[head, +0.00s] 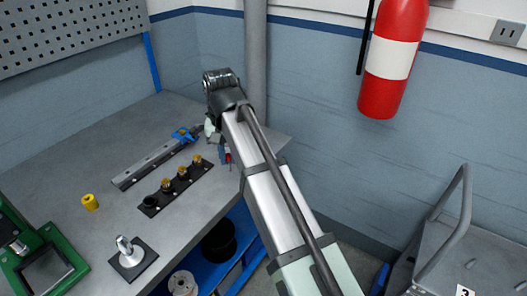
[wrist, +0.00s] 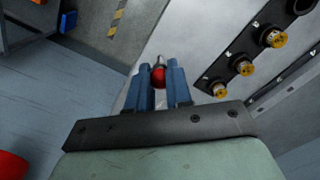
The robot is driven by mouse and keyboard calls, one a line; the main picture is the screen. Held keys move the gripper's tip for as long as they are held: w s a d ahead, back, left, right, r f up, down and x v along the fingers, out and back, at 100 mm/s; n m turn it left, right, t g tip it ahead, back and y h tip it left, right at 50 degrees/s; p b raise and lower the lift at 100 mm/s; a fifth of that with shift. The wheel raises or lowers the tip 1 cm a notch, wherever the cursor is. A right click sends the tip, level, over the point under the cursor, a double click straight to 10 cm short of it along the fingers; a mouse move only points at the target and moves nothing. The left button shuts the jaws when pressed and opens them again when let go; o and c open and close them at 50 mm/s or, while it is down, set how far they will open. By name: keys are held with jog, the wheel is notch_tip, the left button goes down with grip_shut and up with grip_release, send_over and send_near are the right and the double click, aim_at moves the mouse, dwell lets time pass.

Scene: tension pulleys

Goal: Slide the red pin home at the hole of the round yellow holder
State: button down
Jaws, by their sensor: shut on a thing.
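My gripper (head: 224,154) hangs over the right part of the bench, partly hidden by my arm. In the wrist view its blue fingers (wrist: 159,84) are shut on the red pin (wrist: 158,77). The pin's round red end is toward the camera and a grey tip shows beyond it. A bit of red pin also shows in the head view (head: 228,158). A short round yellow holder (head: 90,202) stands on the bench at the left, well apart from my gripper. Its hole is too small to make out clearly.
A black strip (head: 178,187) with several brass-yellow round parts (head: 182,172) lies just left of my gripper. A grey rail with a blue vise-like end (head: 182,135) lies behind it. A silver post on a dark plate (head: 131,257) and a green machine (head: 40,255) stand at the front left.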

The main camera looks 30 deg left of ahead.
jog(key=s+a+r+n, duration=0.1)
jog(key=s+a+n, duration=0.2)
jog(key=s+a, duration=0.95)
jog(key=s+a+r+n, duration=0.1)
jog(key=s+a+n, duration=0.1)
jog(key=s+a, duration=1.05)
jog(key=s+a+r, duration=0.1)
jog(key=s+a, duration=0.3)
jog(key=shift+a+r, duration=0.4)
notch_tip(320, 180, down, 7)
jog(key=shift+s+d+f, duration=0.1)
jog(key=shift+s+f, duration=0.05)
jog(key=shift+f, duration=0.5)
dwell(0.6)
jog(key=shift+f, duration=0.7)
jog(key=shift+f, duration=0.7)
dwell(0.6)
jog(key=c, duration=1)
grip_release()
jog(key=shift+o, duration=0.2)
